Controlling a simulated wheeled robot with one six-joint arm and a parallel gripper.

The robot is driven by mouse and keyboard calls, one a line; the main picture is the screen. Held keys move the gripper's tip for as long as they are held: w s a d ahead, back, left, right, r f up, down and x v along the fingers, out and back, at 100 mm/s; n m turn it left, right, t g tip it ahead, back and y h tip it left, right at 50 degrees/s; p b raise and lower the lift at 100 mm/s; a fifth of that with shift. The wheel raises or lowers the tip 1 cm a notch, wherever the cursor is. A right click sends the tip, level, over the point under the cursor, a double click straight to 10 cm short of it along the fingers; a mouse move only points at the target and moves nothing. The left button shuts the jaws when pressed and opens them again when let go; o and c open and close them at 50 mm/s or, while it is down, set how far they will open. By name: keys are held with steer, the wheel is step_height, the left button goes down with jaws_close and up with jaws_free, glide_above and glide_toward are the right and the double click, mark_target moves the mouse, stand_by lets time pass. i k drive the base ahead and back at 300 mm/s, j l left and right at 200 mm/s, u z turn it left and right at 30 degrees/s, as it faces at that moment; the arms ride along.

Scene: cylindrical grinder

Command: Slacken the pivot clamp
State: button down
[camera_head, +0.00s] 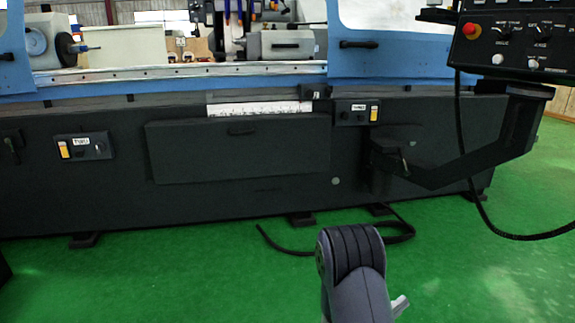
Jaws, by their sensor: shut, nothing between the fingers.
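The likely pivot clamp (404,161) is a small dark lever at the pivot bracket, where the dark pendant arm (465,165) joins the front of the grinder. It is small and dark against dark metal, so I cannot tell how tight it is. The pendant arm runs right and up towards the control panel (515,40), which has a red button. A rounded grey link of my own arm rises at the bottom centre, well in front of the machine and apart from the clamp. My gripper is not clearly in view.
The dark grinder base (90,190) fills the middle, with blue guards (395,55) above. A black cable (468,150) hangs from the panel to the floor. Another cable (330,248) lies on the green floor (160,275). The floor in front of the base is otherwise mostly clear.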

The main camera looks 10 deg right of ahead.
mark_target(401, 153)
steer(key=i, duration=1.7)
steer(key=i+j+z, duration=0.1)
steer(key=i+z, duration=0.3)
steer(key=i, duration=0.2)
steer(key=i+j+z, duration=0.4)
steer(key=i, duration=0.15)
steer(key=i+j+z, duration=0.35)
steer(key=i+j, duration=0.05)
steer(key=i, duration=0.15)
